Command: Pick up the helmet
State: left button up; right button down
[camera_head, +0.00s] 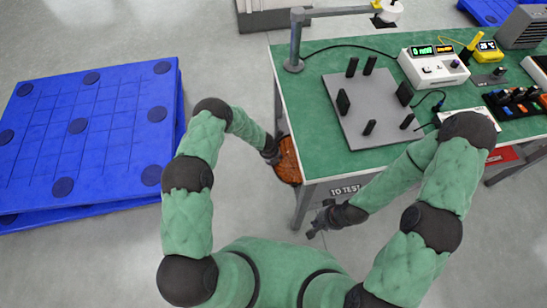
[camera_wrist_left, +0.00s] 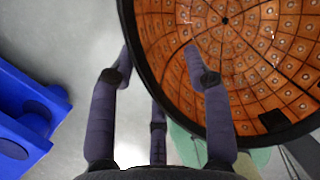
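The helmet (camera_head: 288,160) is a round orange-brown shell, partly hidden by the table's left edge in the head view. In the left wrist view its open side shows, with a black rim and a tiled orange inside (camera_wrist_left: 250,50). My left gripper (camera_head: 272,157) is at the helmet's left side. In the wrist view its fingers (camera_wrist_left: 158,60) are spread, one outside the rim and one over the inside. I cannot tell if either finger touches it. My right gripper (camera_head: 319,222) is open and empty in front of the table's near corner.
A green-topped table (camera_head: 310,105) holds a grey plate (camera_head: 370,110) with black posts, a meter (camera_head: 433,65) and other instruments. A blue pallet (camera_head: 105,120) lies on the floor at the left. Bare floor separates pallet and table.

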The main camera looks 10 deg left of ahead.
pick_arm(q)
jog(key=v, duration=1.2)
dwell(0.3)
